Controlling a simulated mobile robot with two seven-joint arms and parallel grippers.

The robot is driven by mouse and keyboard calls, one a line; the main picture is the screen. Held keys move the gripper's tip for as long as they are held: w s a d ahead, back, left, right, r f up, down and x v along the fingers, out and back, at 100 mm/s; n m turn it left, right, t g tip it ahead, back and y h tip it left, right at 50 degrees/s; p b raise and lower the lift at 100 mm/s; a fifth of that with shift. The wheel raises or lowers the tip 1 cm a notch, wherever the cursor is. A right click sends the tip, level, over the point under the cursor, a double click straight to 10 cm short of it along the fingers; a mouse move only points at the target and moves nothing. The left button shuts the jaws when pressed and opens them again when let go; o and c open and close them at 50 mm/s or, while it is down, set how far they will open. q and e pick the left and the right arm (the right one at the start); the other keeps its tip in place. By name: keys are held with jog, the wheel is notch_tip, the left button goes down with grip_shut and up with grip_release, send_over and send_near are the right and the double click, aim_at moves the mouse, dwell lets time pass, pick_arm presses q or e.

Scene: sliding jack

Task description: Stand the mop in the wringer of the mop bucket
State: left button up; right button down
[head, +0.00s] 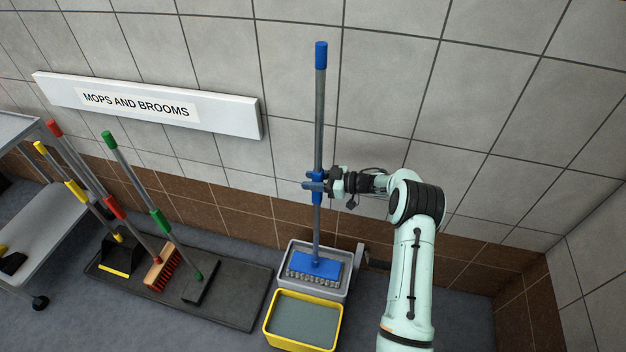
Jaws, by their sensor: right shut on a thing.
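The mop (318,130) has a grey pole with a blue top grip, a blue middle grip and a blue flat head. It stands nearly upright. My right gripper (312,186) is shut on the mop's blue middle grip. The mop head (317,264) shows inside the outline of the grey wringer (287,262), over its grey studded bottom. I cannot tell whether it rests there or hangs just above. The wringer is at the back of the yellow mop bucket (270,334), which holds grey-green water. My left gripper is not in view.
A grey cart (45,205) stands far left. The tiled wall with its sign (140,105) is close behind. A lever (372,262) sticks out right of the wringer.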

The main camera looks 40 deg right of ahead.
dwell(0.4)
jog(key=c, duration=0.6)
grip_release()
jog(key=shift+f, duration=0.1)
jog(key=shift+f, duration=0.1)
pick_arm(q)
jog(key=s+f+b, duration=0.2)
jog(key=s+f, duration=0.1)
pick_arm(e)
jog(key=v, duration=1.3)
jog(key=shift+s, duration=0.2)
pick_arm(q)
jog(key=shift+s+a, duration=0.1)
